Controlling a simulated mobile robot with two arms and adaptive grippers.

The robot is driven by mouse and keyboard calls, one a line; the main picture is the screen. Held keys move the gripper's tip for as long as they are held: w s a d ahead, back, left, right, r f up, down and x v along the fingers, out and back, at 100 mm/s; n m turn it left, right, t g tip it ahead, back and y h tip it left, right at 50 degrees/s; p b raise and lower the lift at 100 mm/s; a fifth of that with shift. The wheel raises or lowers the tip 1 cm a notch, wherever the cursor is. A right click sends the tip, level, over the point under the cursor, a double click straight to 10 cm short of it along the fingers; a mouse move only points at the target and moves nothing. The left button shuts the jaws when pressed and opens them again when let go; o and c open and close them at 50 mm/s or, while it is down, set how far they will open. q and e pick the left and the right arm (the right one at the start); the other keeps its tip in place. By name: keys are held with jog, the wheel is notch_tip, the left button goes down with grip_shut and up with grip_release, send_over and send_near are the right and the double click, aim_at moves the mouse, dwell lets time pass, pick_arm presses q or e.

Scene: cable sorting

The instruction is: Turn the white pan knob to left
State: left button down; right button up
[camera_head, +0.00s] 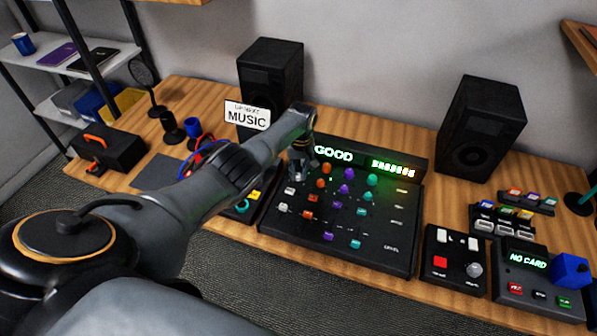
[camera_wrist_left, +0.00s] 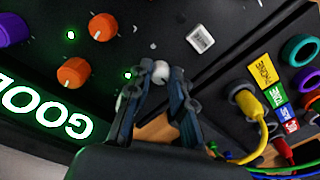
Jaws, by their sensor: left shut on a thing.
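The white pan knob (camera_wrist_left: 161,70) shows in the left wrist view as a small pale round top at my fingertips, on the black mixer panel. My left gripper (camera_wrist_left: 160,84) has its fingers closed around it, one on each side. In the head view my left gripper (camera_head: 299,172) reaches down to the upper left corner of the mixer (camera_head: 385,258), and hides the white knob there. Orange knobs (camera_wrist_left: 74,72) stand close by in the wrist view. My right gripper is in neither view.
The mixer display reads GOOD (camera_head: 333,154) in green. Black speakers (camera_head: 272,75) (camera_head: 482,128) stand behind. A MUSIC sign (camera_head: 247,116) stands near my left arm. Colored cables (camera_wrist_left: 258,125) lie beside the gripper. A red-button box (camera_head: 454,262) stands to the right.

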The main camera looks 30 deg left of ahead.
aim_at(300, 175)
pick_arm(q)
jog(key=shift+w+r, duration=0.1)
jog(key=c, duration=1.2)
grip_release()
jog(key=r, duration=1.2)
jog(key=shift+w+d, duration=0.1)
jog(key=shift+d, duration=0.1)
jog(key=shift+f, duration=0.1)
